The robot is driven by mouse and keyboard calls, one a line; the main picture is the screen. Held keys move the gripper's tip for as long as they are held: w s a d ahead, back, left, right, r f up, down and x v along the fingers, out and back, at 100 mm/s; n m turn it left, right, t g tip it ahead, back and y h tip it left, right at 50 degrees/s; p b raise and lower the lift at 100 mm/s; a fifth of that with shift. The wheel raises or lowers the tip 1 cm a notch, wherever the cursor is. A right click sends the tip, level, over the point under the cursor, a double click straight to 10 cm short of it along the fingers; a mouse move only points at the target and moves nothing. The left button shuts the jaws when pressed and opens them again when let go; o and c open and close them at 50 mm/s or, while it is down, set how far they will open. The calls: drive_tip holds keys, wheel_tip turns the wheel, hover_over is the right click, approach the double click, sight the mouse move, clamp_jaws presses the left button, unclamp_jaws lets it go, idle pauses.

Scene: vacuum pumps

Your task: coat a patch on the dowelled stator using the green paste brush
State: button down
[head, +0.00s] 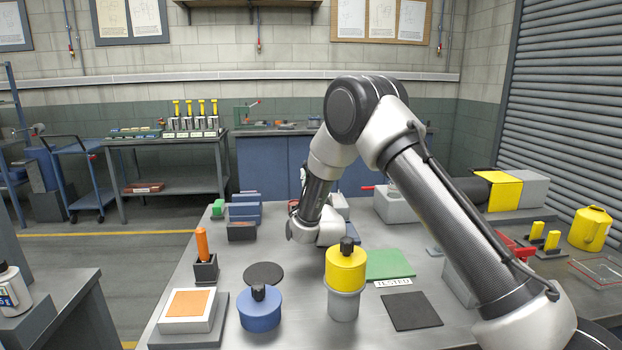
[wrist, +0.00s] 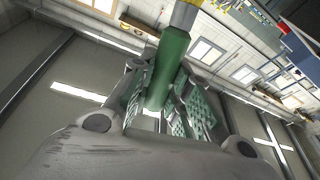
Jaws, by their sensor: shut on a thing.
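My gripper (wrist: 160,105) is shut on the green handle of the paste brush (wrist: 172,65) in the wrist view. I cannot tell for sure which part is the dowelled stator; a pale block with an orange top patch (head: 187,303) sits on a grey plate at the front left.
A blue pot (head: 260,310) and a yellow-topped grey cylinder (head: 345,272) stand at the front. An orange-handled tool (head: 202,244) stands in a dark holder. Blue blocks (head: 244,208) lie behind. A green mat (head: 388,264) and dark pad (head: 411,311) are flat.

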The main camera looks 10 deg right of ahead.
drive_tip(key=shift+d, duration=4.8)
drive_tip(key=shift+s, duration=0.5)
drive_tip(key=shift+a, duration=1.65)
drive_tip(key=shift+a+f, duration=0.1)
drive_tip(key=shift+a, duration=3.1)
drive_tip(key=shift+r, duration=3.05)
drive_tip(key=shift+r, duration=0.15)
drive_tip(key=shift+r, duration=1.35)
